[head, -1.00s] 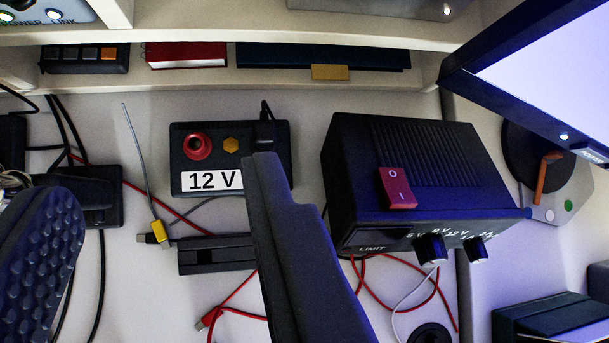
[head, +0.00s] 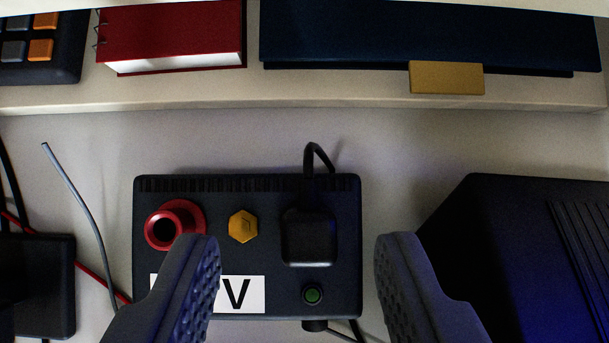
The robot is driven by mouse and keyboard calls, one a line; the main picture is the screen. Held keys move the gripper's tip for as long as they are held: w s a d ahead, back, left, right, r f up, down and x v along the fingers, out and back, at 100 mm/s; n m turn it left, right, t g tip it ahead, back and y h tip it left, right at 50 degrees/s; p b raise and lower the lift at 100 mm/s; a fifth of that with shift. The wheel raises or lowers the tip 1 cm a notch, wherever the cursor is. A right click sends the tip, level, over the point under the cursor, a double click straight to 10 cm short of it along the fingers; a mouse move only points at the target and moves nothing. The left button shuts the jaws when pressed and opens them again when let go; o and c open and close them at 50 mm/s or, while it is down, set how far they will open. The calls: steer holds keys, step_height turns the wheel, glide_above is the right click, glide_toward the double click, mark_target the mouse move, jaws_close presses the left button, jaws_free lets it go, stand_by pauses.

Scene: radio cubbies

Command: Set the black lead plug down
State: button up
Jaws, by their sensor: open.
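The black lead plug (head: 309,237) sits on the right part of the face of a dark box with a 12 V label (head: 257,294). Its short black cable loops up over the box's top edge. My gripper (head: 296,250) is open, with one ridged finger on each side of the plug and clear gaps between. Nothing is held in the jaws. The left finger covers part of the label and reaches the red socket's lower edge in the picture.
On the box are a red round socket (head: 175,226), a yellow hex knob (head: 243,226) and a green button (head: 313,294). A large black unit (head: 480,250) stands at right, a black block (head: 38,285) at left. A shelf (head: 300,103) with a red notebook (head: 172,37) runs above.

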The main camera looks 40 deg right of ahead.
mark_target(306, 242)
steer(key=x, duration=0.4)
steer(key=shift+d+f, duration=0.25)
steer(key=shift+f, duration=0.15)
steer(key=shift+w+d+f+b, duration=0.1)
steer(key=shift+w+f+b, duration=0.1)
steer(key=shift+f+b, duration=0.15)
steer(key=shift+c, duration=0.3)
jaws_close()
